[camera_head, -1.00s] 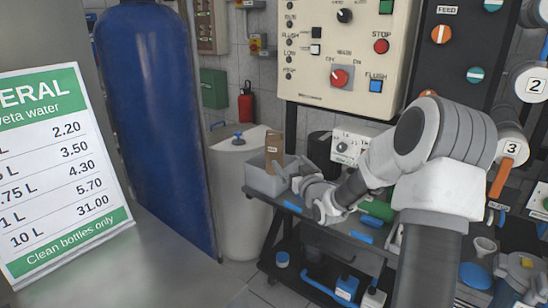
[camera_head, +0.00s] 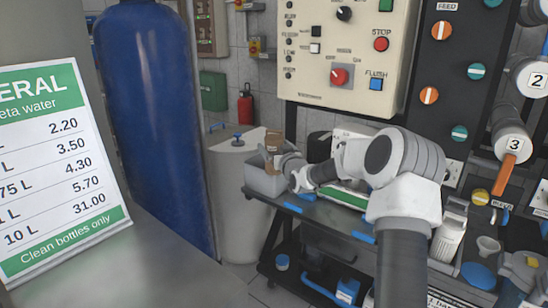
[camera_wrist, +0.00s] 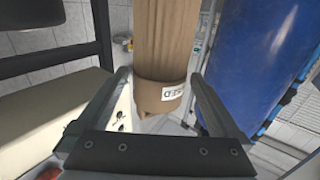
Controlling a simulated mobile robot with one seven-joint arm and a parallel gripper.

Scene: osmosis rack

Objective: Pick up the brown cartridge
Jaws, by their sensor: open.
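The brown cartridge (camera_head: 273,141) stands up out of a grey bin (camera_head: 262,183) at the left end of the cart in the head view. In the wrist view the cartridge (camera_wrist: 166,45) is a long brown cylinder with a wider band and a small white label near its end. My gripper (camera_head: 272,157) is at the cartridge, just above the bin. In the wrist view my gripper (camera_wrist: 160,78) is open, with one finger on each side of the cartridge. Gaps show between the fingers and the cartridge. Its lower part is hidden by the bin in the head view.
A white tank (camera_head: 238,200) stands just left of the bin, and a tall blue vessel (camera_head: 155,110) is further left. The control panel (camera_head: 345,60) hangs behind my arm. The cart top (camera_head: 325,212) carries several items. A price sign (camera_head: 60,160) is at the near left.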

